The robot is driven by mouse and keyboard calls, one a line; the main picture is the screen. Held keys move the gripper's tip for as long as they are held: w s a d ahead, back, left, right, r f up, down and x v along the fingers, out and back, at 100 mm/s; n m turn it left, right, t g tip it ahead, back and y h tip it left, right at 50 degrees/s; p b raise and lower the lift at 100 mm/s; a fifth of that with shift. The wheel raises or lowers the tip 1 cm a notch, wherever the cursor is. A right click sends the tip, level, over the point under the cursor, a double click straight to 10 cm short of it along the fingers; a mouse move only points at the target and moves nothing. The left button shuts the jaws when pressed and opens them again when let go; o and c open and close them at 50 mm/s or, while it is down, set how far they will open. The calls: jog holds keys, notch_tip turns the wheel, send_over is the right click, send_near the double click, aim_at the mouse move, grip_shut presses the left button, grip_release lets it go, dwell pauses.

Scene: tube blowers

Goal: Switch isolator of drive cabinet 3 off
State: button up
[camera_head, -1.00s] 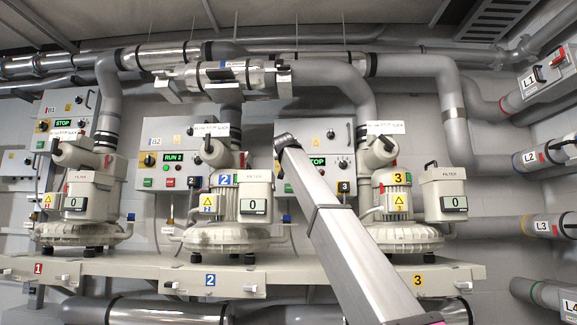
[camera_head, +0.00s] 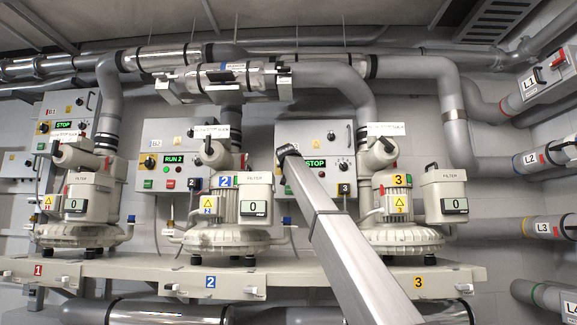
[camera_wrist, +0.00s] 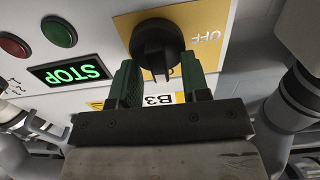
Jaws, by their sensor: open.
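Drive cabinet 3 (camera_head: 322,133) hangs on the wall right of centre in the head view, with its green display reading STOP. In the wrist view the cabinet appears upside down, with the B3 label (camera_wrist: 158,99) and the STOP display (camera_wrist: 71,73). The isolator (camera_wrist: 157,42) is a black rotary knob on a yellow plate, with OFF printed to its right in that view. My gripper (camera_wrist: 158,76) is open, its green fingers on either side of the knob's handle end. I cannot tell whether they touch it. My arm hides the isolator in the head view.
Blower 3 (camera_head: 395,205) stands below and right of the cabinet, with a filter box (camera_head: 444,195). Grey pipes run overhead and down the right wall.

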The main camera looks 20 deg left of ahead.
grip_shut()
jog(key=shift+n, duration=0.3)
jog(key=shift+s+a+f+n, duration=0.1)
jog(key=shift+a+f+n, duration=0.1)
jog(key=shift+n, duration=2.65)
jog(key=shift+a+f+n, duration=0.15)
jog(key=shift+n, duration=2.75)
jog(key=shift+s+a+f+n, duration=0.1)
jog(key=shift+a+f+n, duration=0.1)
jog(key=shift+n, duration=2.65)
